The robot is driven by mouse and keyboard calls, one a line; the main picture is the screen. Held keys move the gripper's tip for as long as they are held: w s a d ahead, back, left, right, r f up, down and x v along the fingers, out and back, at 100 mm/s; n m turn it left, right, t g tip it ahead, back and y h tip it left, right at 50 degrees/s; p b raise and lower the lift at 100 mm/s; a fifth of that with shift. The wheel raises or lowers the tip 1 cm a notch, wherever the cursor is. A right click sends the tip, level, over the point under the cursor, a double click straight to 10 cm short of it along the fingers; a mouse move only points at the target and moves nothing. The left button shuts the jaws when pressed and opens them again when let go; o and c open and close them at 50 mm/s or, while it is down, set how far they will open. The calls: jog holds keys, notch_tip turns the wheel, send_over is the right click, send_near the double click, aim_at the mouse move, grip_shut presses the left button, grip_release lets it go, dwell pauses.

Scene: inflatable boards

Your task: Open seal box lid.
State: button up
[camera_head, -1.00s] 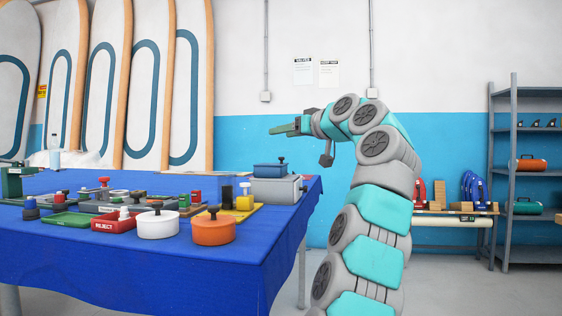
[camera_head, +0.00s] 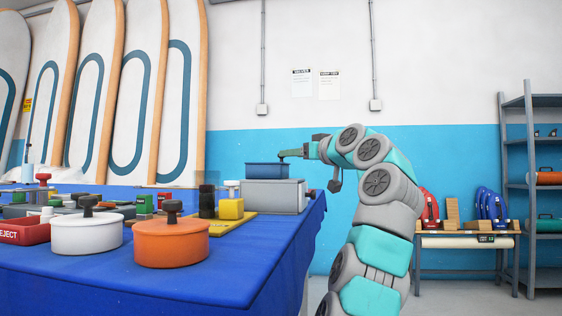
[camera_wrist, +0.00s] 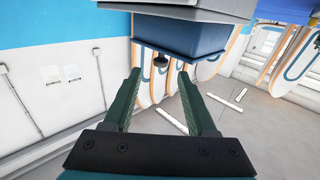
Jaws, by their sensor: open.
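A grey box (camera_head: 272,197) stands at the far right corner of the table, with a small dark knob on its right side. A blue lid-like block (camera_head: 265,170) shows directly above it and appears to rest on it. A dark knob (camera_wrist: 160,61) sticks out of the blue block (camera_wrist: 178,40); the wrist view shows this upside down. My gripper (camera_head: 284,154) is open at the block's top right. In the wrist view its two green fingers (camera_wrist: 159,74) point at the block, with the knob in line with the gap between their tips. I cannot tell whether they touch it.
An orange pot (camera_head: 172,245), a white pot (camera_head: 85,235), a red tray (camera_head: 25,231) and a yellow plate with posts (camera_head: 228,225) crowd the blue-covered table (camera_head: 225,283). Boards lean on the wall behind. A shelf (camera_head: 527,180) stands far right.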

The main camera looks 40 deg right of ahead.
jog(key=w+p, duration=0.1)
jog(key=w, duration=0.2)
jog(key=w+p, duration=0.1)
jog(key=w, duration=0.2)
jog(key=shift+w+d, duration=0.2)
jog(key=shift+w, duration=0.15)
jog(key=shift+c, duration=0.2)
grip_shut()
dwell(0.9)
